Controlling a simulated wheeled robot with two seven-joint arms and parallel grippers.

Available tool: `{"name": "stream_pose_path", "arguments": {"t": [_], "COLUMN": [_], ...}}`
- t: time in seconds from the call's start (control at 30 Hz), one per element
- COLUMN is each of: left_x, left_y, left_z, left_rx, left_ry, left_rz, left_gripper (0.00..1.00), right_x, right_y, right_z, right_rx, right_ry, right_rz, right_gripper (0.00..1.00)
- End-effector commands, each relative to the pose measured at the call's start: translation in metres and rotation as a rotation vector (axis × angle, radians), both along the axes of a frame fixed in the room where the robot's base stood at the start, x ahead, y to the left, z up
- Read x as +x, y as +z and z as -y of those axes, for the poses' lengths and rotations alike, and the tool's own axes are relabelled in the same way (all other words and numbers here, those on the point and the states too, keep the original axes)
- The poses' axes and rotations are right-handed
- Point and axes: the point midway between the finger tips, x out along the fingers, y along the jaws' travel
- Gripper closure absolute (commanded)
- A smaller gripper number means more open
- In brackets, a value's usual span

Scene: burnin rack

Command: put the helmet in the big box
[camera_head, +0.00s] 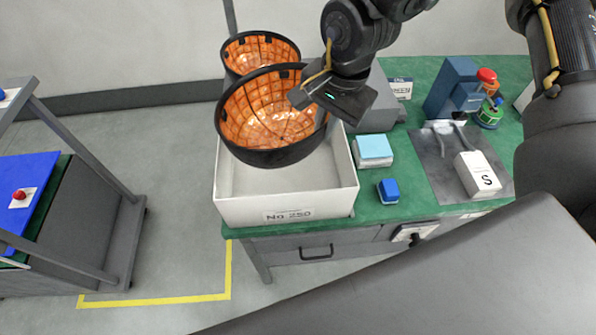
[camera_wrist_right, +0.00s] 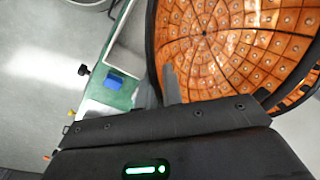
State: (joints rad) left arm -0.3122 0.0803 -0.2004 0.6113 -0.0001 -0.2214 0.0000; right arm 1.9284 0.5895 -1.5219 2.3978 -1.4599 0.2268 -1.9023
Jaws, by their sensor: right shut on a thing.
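The helmet (camera_head: 262,112) is a black-rimmed shell with a shiny orange, grid-lined inside, open side toward the head camera. It hangs tilted over the back part of the big white open box (camera_head: 285,210) marked "No 250", hiding much of its far side. A smaller orange-lined, black-rimmed part (camera_head: 258,50) shows just behind; I cannot tell whether it is joined to it. My right gripper (camera_head: 322,108) is shut on the helmet's right rim. The orange inside (camera_wrist_right: 225,45) fills the upper right of the right wrist view. My left gripper is not in view.
The box stands at the left end of a green-topped bench. Right of it are a light-blue-topped block (camera_head: 373,151), a small blue block (camera_head: 388,191), a white box marked "S" (camera_head: 478,174) and a blue machine (camera_head: 452,88). A grey cart (camera_head: 75,215) stands left, across open floor.

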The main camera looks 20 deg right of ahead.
Motion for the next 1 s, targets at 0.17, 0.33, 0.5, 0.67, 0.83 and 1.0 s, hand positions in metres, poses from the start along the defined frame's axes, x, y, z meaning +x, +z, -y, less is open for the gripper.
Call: {"name": "stream_pose_path", "arguments": {"t": [0.17, 0.33, 0.5, 0.67, 0.83, 1.0], "left_x": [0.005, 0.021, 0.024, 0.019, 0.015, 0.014], "left_y": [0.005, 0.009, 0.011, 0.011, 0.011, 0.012], "left_z": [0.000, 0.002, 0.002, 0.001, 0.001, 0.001], "left_rx": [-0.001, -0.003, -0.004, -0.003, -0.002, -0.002], "left_ry": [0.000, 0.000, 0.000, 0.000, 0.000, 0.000], "left_rz": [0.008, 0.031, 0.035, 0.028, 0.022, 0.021], "left_gripper": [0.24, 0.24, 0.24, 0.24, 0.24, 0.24], "right_x": [-0.002, -0.002, -0.001, 0.000, -0.001, -0.001], "right_y": [-0.047, -0.091, -0.118, -0.126, -0.136, -0.160], "right_z": [0.000, 0.000, 0.000, 0.000, 0.000, 0.000], "right_rx": [-0.002, 0.001, 0.001, 0.001, 0.000, 0.001], "right_ry": [0.003, -0.001, -0.001, 0.000, -0.001, -0.001], "right_rz": [-0.009, -0.007, -0.002, 0.002, -0.004, -0.003], "right_gripper": [1.00, 1.00, 1.00, 1.00, 1.00, 1.00]}}
